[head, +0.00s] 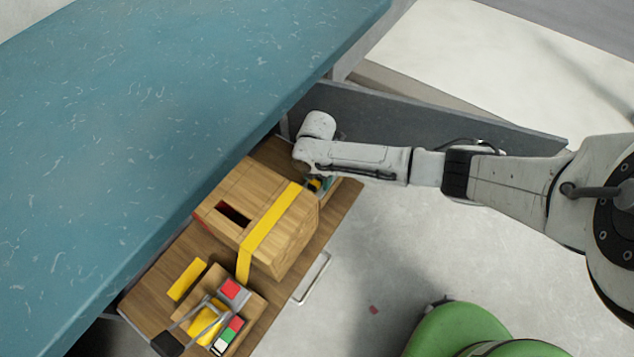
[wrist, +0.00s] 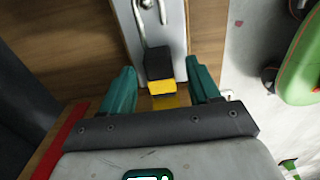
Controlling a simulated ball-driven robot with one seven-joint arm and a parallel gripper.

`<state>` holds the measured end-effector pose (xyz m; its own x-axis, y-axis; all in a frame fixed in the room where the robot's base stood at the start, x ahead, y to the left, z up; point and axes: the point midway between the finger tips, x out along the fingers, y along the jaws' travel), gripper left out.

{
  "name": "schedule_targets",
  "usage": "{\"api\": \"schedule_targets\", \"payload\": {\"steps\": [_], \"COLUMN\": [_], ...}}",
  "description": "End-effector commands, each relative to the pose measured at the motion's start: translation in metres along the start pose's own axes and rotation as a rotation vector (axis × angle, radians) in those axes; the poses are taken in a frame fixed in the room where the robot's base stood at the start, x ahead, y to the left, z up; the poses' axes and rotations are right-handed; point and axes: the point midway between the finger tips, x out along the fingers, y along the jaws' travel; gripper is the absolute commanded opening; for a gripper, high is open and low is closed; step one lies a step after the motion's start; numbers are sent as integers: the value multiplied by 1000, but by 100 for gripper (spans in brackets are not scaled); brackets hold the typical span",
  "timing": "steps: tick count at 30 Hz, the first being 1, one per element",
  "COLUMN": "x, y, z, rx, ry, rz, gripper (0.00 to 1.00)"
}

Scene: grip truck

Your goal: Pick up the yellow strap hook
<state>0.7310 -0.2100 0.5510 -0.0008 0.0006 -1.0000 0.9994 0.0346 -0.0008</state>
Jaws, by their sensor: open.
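The yellow strap hook (wrist: 162,87) shows in the wrist view as a yellow and black block with a bent metal hook rising from it, in front of a light grey plate. My gripper (wrist: 164,72) is open, with one teal finger on each side of the block and visible gaps between. I cannot tell how deep the fingers reach around it. In the head view my gripper (head: 322,185) is at the far end of the drawer, partly hidden by my arm. Only a small yellow and black bit (head: 313,184) shows there.
A wooden box (head: 290,235) with a yellow strap (head: 270,225) stands in the open drawer (head: 345,205) beside my gripper. A blue worktop (head: 190,90) overhangs on the left. Green stools (head: 455,330) stand on the floor.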

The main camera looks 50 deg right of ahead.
Motion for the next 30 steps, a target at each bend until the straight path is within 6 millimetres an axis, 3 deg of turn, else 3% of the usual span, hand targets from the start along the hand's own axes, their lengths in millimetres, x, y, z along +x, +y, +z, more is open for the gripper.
{"api": "schedule_targets", "payload": {"steps": [8, 27, 30], "x": [3, 3, 2], "y": [0, 0, 0], "z": [0, 0, 0], "rx": [0, 1, 0], "ry": [0, -1, -1], "rz": [1, 1, 1], "gripper": [62, 0, 0]}}
